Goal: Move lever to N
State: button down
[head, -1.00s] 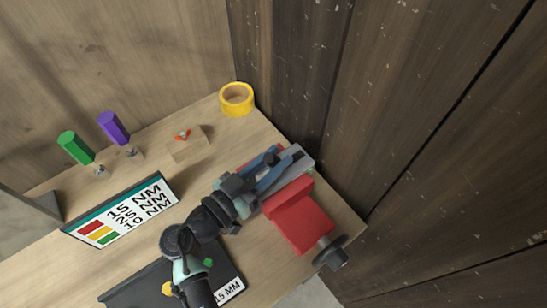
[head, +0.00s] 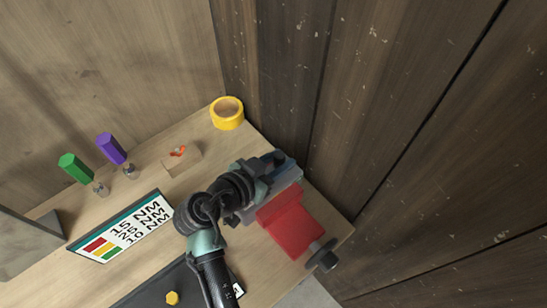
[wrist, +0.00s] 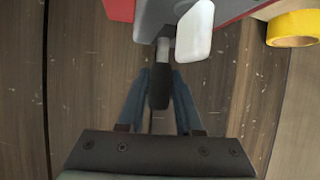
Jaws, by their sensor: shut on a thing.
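The lever (wrist: 160,86) shows in the wrist view as a black handle on a short grey rod, joined to a grey part beside a pale block (wrist: 195,32). My gripper (wrist: 158,76) has its blue fingers either side of the black handle and is shut on it. In the head view my gripper (head: 284,166) is at the far end of the red and grey vise-like device (head: 293,226), and my wrist hides the lever. No N mark can be made out.
A yellow tape roll (head: 227,114) stands at the bench's back corner. Dark plank walls stand close behind the device.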

jog(key=shift+d, duration=0.1)
jog(key=c, duration=0.6)
grip_release()
jog(key=b+v, duration=0.2)
jog(key=v, duration=1.1)
jog(key=shift+w+r, duration=0.1)
jog(key=shift+r, duration=0.1)
